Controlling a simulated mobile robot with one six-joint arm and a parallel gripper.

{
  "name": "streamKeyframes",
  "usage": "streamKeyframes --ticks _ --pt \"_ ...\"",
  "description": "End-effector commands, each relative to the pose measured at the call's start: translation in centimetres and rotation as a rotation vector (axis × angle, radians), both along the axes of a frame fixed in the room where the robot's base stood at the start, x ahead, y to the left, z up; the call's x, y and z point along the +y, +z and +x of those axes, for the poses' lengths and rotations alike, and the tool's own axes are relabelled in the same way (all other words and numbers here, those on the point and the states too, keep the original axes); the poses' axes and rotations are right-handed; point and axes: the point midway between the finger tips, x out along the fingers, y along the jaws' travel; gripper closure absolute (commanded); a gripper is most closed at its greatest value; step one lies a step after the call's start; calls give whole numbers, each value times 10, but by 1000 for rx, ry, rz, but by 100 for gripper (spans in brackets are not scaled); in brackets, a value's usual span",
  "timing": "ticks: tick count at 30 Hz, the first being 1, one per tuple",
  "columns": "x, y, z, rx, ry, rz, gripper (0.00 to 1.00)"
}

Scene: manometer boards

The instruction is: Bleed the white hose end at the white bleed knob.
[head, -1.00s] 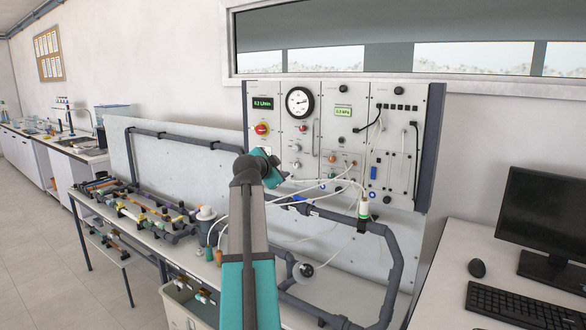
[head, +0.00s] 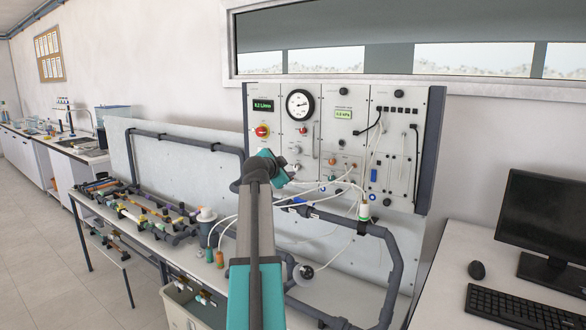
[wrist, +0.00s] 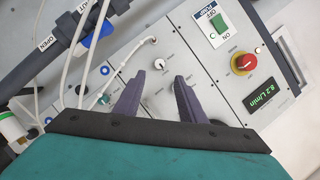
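My gripper (wrist: 159,80) is open, its two dark fingers apart with nothing seen between them, facing the instrument panel (wrist: 213,88). A small pale knob (wrist: 160,64) on the panel shows just beyond the gap between the fingertips; I cannot tell that it is the bleed knob. A white hose (wrist: 138,48) ends at a panel port left of that knob in the wrist view. More white hoses (head: 325,183) loop from the panel in the head view. Which one is the white hose end to bleed is unclear. My arm hides the fingers in the head view.
A red knob (wrist: 243,62) and a green switch (wrist: 219,24) sit on the panel. A monitor (head: 545,215) is at the right.

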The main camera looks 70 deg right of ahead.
Motion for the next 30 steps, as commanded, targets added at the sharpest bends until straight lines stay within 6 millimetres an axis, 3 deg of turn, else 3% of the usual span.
streamKeyframes --ticks 18,30 --pt "-74 -19 2 0 -1 2 63" --pt "-92 -26 2 0 0 0 63"
